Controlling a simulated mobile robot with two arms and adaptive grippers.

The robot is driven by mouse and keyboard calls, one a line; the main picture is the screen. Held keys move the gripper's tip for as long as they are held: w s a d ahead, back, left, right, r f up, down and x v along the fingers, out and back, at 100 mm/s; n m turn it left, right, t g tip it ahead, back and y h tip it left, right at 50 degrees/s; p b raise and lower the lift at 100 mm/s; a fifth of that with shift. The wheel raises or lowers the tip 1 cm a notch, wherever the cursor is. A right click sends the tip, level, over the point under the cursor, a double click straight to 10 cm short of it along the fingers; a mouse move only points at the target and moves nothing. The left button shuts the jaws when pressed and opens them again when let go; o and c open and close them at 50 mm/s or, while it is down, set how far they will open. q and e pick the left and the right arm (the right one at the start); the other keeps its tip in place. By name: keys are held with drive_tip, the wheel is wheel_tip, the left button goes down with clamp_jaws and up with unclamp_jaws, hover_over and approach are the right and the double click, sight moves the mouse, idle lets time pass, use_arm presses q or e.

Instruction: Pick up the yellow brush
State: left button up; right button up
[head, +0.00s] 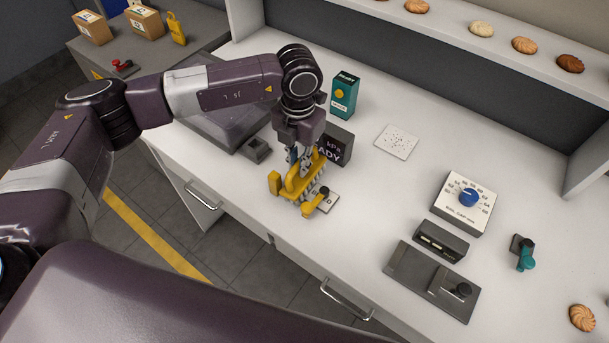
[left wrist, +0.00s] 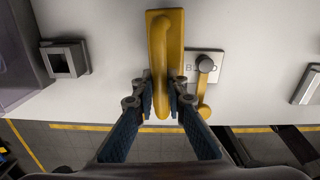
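The yellow brush (head: 295,183) has a long arched handle and pale bristles below. It is at the front part of the white counter, by a small plate with a yellow lever. My left gripper (head: 304,158) points down at it from above. In the left wrist view, the brush (left wrist: 163,38) lies lengthwise, and the two fingers of my left gripper (left wrist: 162,97) are close together on either side of its handle, apparently pressing it. I cannot tell whether the bristles touch the counter. My right gripper is not in view.
The lever plate (head: 327,204) is right beside the brush. A dark display block (head: 338,146) and a teal box (head: 344,95) stand behind. A dial box (head: 466,203) and dark fixtures (head: 432,280) are to the right.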

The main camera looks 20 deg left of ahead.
use_arm(q)
clamp_jaws()
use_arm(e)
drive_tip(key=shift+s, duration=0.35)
use_arm(q)
drive_tip(key=shift+r, duration=0.15)
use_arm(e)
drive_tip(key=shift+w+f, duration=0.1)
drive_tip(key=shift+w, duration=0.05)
use_arm(q)
drive_tip(key=shift+r, duration=0.2)
wheel_tip(320, 180, up, 19)
drive_tip(key=b, duration=0.5)
drive_tip(key=shift+r+b, duration=0.2)
drive_tip(key=shift+b, duration=0.1)
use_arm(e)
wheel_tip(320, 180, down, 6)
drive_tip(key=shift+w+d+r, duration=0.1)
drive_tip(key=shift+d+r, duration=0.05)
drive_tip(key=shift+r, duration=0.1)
use_arm(q)
drive_tip(key=shift+o, duration=0.4)
unclamp_jaws()
clamp_jaws()
